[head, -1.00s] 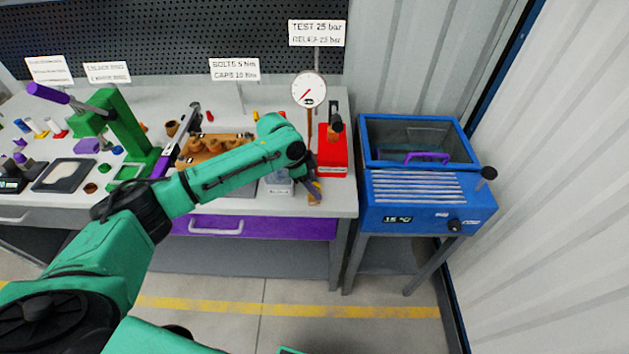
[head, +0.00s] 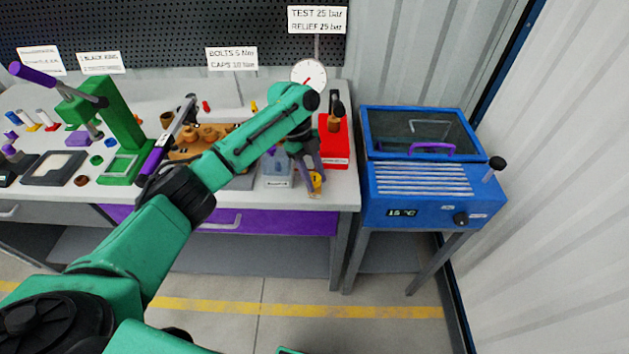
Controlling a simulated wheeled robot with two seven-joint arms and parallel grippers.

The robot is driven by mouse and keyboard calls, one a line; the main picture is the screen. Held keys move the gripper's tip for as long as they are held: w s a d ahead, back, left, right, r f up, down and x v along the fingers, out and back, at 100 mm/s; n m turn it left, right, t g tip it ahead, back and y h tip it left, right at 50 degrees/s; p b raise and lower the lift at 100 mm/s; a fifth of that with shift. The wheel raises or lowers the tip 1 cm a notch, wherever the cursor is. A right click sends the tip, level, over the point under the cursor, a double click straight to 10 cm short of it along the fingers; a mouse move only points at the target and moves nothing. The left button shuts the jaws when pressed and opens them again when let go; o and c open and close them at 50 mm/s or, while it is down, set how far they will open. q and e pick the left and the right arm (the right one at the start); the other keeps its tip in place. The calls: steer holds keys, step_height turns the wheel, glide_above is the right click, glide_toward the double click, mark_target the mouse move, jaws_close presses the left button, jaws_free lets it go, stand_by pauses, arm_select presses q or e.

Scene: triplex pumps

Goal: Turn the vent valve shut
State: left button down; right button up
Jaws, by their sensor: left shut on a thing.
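My left gripper (head: 312,184) points down at the bench's front edge, just in front of the red test pump (head: 334,157). It is shut on a small yellow part (head: 317,179), which looks like the vent valve's knob. The fingers hide much of it, and its turn angle cannot be told. The round white gauge (head: 309,74) stands behind, its lower part covered by my left arm. My right gripper is not in view.
A clear bluish tray (head: 277,171) sits left of the gripper. A brown pump body (head: 188,148) and a green press (head: 115,125) stand further left. A blue tank (head: 415,195) with a lid stands right of the bench, across a narrow gap.

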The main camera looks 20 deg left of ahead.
arm_select(q)
steer(key=shift+r+m, duration=0.1)
steer(key=shift+m, duration=0.5)
steer(key=shift+c, duration=2.3)
jaws_free()
steer(key=shift+b, duration=0.3)
steer(key=v, duration=1.4)
steer(key=shift+w+r+b, duration=0.25)
steer(key=shift+b, duration=0.15)
steer(key=shift+d+f, duration=0.15)
